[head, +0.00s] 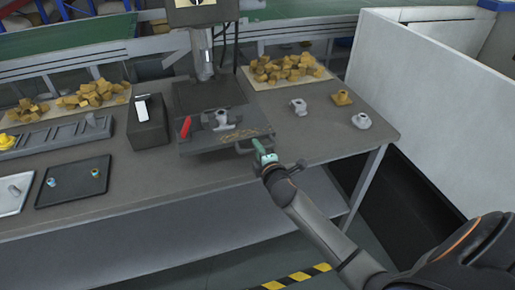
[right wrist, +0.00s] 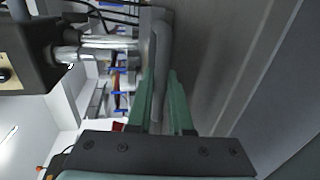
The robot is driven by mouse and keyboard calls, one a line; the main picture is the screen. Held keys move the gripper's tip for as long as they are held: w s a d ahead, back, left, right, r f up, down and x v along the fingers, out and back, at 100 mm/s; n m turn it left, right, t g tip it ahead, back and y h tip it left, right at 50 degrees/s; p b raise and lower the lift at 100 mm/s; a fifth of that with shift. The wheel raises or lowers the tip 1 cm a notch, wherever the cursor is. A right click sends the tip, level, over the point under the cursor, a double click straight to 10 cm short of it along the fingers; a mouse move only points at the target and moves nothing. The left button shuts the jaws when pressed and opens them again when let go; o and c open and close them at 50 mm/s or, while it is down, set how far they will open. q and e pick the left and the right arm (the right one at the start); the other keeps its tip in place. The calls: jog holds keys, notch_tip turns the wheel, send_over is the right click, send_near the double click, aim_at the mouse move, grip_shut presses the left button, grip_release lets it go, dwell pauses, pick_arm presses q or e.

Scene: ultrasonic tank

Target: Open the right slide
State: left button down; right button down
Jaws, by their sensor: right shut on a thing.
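The machine (head: 203,60) stands at the back middle of the grey workbench. Its dark slide plate (head: 210,144) carries a grey metal part (head: 220,119) and a red lever (head: 185,127). A looped handle (head: 243,150) sits at the plate's front right edge. My right gripper (head: 260,150) is at this handle, with its teal fingers shut on it. In the right wrist view the grey handle bar (right wrist: 160,45) runs between the two teal fingers (right wrist: 163,100). My left gripper is not in view.
Grey and orange parts (head: 361,120) stand on the bench right of the slide. A black box (head: 147,130) and a dark tray (head: 72,190) are to the left. Trays of brown blocks (head: 285,68) lie behind. A white partition (head: 430,90) bounds the right side.

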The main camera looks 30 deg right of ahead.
jog(key=c, duration=0.8)
grip_release()
jog(key=shift+c, duration=0.2)
jog(key=v, duration=1.2)
jog(key=shift+s, duration=0.2)
jog(key=shift+a, duration=0.1)
jog(key=s+a+f+m+g+y, duration=0.3)
jog(key=s+a+f+m, duration=0.3)
jog(key=s+f, duration=0.2)
jog(key=s+a+f+m+g+y, duration=0.3)
jog(key=s+a+f+m, duration=0.4)
jog(key=s+f, duration=0.2)
notch_tip(320, 180, down, 3)
jog(key=shift+a+r, duration=0.2)
